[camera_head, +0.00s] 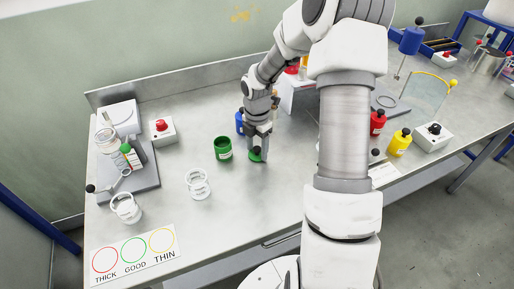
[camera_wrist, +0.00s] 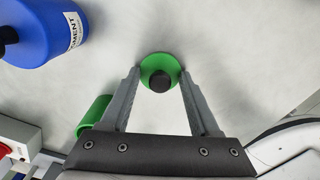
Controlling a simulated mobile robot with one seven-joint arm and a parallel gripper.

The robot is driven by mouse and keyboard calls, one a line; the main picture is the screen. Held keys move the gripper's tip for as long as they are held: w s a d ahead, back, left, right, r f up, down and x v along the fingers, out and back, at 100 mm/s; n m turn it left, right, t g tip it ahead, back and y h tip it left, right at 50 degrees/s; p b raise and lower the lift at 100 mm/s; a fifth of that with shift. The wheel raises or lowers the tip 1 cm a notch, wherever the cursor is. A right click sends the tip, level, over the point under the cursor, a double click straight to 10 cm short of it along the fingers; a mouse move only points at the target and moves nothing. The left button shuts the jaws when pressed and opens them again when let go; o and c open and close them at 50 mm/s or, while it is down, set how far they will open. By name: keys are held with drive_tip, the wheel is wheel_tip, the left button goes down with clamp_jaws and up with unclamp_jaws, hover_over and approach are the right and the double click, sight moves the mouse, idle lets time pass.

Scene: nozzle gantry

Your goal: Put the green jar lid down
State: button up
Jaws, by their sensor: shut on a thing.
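The green jar lid (camera_wrist: 147,67) is a round green disc with a dark knob, between the tips of my gripper (camera_wrist: 160,80) in the wrist view. My gripper is shut on the lid by its knob. In the head view the lid (camera_head: 256,155) is at or just above the metal table, below my gripper (camera_head: 257,150); I cannot tell whether it touches. The open green jar (camera_head: 223,149) stands upright just to the left of the lid. Part of the green jar (camera_wrist: 93,113) also shows behind the left finger in the wrist view.
A blue jar (camera_head: 240,122) stands close behind my gripper. A sheet with coloured circles (camera_head: 133,255) lies front left. Red (camera_head: 378,123) and yellow (camera_head: 399,143) jars stand right. The table front centre is clear.

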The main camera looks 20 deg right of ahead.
sight(257, 148)
drive_tip(key=o, duration=1.3)
drive_tip(key=shift+f, duration=0.1)
wheel_tip(257, 148, up, 12)
drive_tip(key=shift+r+p, duration=0.15)
drive_tip(key=shift+p, duration=0.8)
